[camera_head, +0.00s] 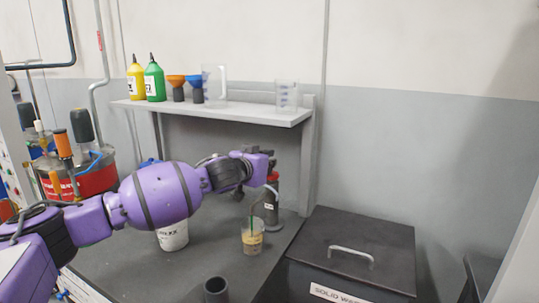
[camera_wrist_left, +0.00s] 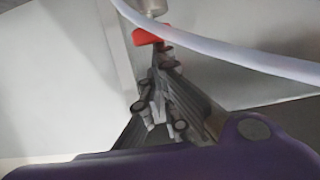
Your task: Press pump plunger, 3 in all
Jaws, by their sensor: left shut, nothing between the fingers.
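The pump (camera_head: 272,207) is a dark cylinder with a red collar and a curved pale spout tube, standing on the dark bench. Its top is partly hidden by my left gripper (camera_head: 269,160) in the head view. My left gripper is shut and empty, at the top of the pump. In the left wrist view, the gripper's closed fingers (camera_wrist_left: 163,70) are close to a red part (camera_wrist_left: 150,35) and a grey cylindrical part (camera_wrist_left: 148,6). The pale tube (camera_wrist_left: 215,43) crosses in front. I cannot tell whether the fingers touch the plunger. My right gripper is not in view.
A clear cup (camera_head: 252,243) with yellowish contents stands in front of the pump. A white tub (camera_head: 173,237) is under my arm, and a dark cup (camera_head: 216,290) is at the front. A shelf (camera_head: 225,115) with bottles overhangs behind. A black waste bin (camera_head: 370,235) stands right.

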